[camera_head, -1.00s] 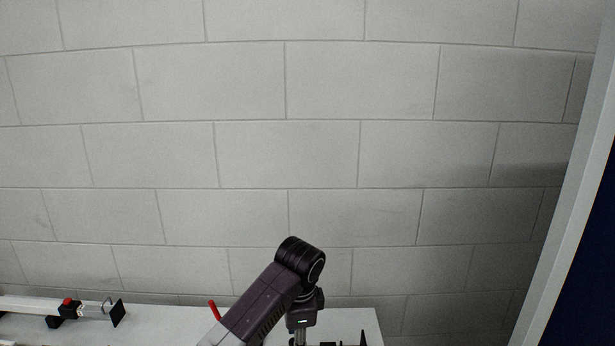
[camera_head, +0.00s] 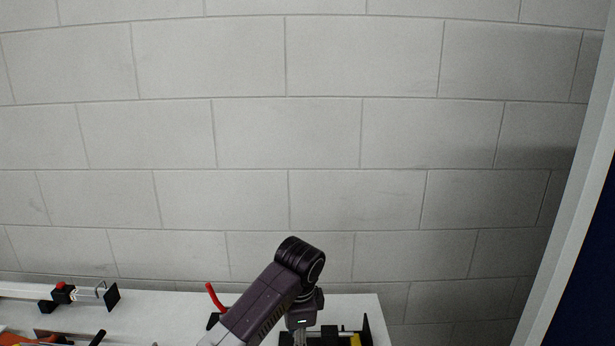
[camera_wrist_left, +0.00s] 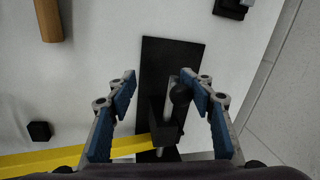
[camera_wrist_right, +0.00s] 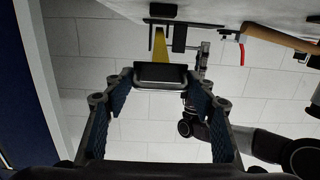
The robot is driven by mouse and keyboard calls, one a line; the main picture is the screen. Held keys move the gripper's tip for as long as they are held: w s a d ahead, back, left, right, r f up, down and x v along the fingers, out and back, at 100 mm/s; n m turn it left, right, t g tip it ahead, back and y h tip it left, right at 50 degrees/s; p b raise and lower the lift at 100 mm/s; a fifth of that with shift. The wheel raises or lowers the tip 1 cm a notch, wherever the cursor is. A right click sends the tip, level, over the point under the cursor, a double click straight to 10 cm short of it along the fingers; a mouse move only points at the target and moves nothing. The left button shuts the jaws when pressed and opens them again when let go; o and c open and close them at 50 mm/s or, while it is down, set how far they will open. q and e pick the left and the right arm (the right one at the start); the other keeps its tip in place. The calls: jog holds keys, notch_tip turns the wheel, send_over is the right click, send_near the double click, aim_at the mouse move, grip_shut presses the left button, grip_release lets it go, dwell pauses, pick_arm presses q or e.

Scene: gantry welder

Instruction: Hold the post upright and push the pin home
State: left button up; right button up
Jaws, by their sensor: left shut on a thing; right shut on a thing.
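The yellow post (camera_wrist_left: 90,155) runs from the left edge of the left wrist view to a black bracket (camera_wrist_left: 165,128) on a dark base plate (camera_wrist_left: 172,55). The pin (camera_wrist_left: 180,94), a metal rod with a round black knob, is at the bracket. My left gripper (camera_wrist_left: 161,76) is shut with its fingers either side of the pin; the contact is unclear. In the right wrist view, my right gripper (camera_wrist_right: 158,80) is shut on the black end (camera_wrist_right: 162,73) of the post (camera_wrist_right: 159,45). There the post runs roughly square to the plate; its exact tilt is unclear.
A white table (camera_head: 160,318) stands before a block wall (camera_head: 300,130). A red-handled clamp (camera_head: 215,297) is left of my left arm. A white bar with a black clamp (camera_head: 62,294) lies at the far left. A brown cylinder (camera_wrist_left: 48,20) lies near the plate.

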pick_arm(q)
jog(key=shift+s+f, duration=0.15)
jog(key=shift+f, duration=0.05)
pick_arm(e)
jog(key=shift+a+m, duration=0.1)
jog(key=shift+m, duration=0.2)
pick_arm(q)
notch_tip(320, 180, down, 3)
jog(key=b, duration=0.3)
jog(key=shift+d+f, duration=0.1)
pick_arm(e)
notch_tip(320, 180, down, 4)
jog(key=shift+r, duration=0.1)
pick_arm(q)
jog(key=shift+f+b, duration=0.9)
jog(key=shift+b, duration=0.05)
pick_arm(e)
jog(key=shift+s+f+t, duration=0.15)
jog(key=shift+f+t, duration=0.25)
jog(key=shift+f, duration=0.9)
jog(key=o, duration=0.8)
jog(key=shift+c, duration=0.5)
